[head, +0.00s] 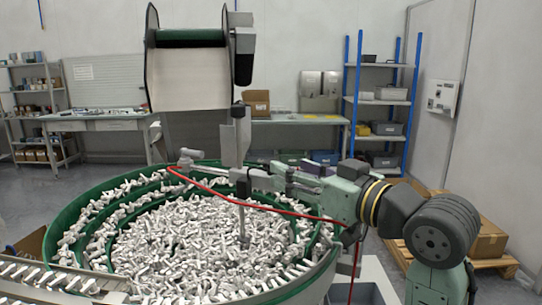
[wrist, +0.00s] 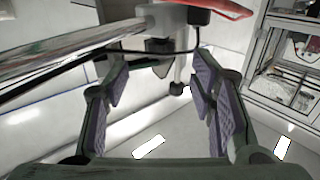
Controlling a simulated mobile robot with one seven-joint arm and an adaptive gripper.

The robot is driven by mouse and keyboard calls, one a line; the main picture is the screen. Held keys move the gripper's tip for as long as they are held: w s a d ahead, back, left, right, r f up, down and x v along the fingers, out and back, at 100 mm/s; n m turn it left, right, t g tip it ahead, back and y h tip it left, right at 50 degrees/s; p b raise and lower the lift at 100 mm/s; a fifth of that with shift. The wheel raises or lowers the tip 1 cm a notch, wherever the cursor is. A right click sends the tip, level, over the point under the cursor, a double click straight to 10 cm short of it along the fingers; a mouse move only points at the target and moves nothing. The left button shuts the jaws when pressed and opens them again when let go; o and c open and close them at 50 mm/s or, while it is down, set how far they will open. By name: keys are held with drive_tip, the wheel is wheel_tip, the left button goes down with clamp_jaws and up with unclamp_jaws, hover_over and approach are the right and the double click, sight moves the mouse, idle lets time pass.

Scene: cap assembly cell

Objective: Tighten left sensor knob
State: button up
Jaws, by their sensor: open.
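The likely left sensor knob (wrist: 178,88) is a small dark end on a grey stem. It hangs below a grey sensor mount (wrist: 166,22) in the wrist view. My gripper (wrist: 158,84) is open, with purple-padded fingers on both sides of the picture. The knob appears between them, nearer the right finger, and no contact shows. In the head view my gripper (head: 268,180) reaches left over the bowl to the metal bracket there. The knob cannot be made out in that view.
A green-rimmed bowl feeder (head: 66,212) full of white parts lies under my arm. A hopper (head: 188,75) stands behind it. A red cable (head: 262,207) crosses the bowl in front of my gripper. A polished rod (wrist: 60,55) passes at left in the wrist view.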

drive_tip(key=p+x, duration=0.2)
drive_tip(key=x, duration=0.5)
drive_tip(key=shift+c, duration=0.6)
drive_tip(key=c, duration=1.1)
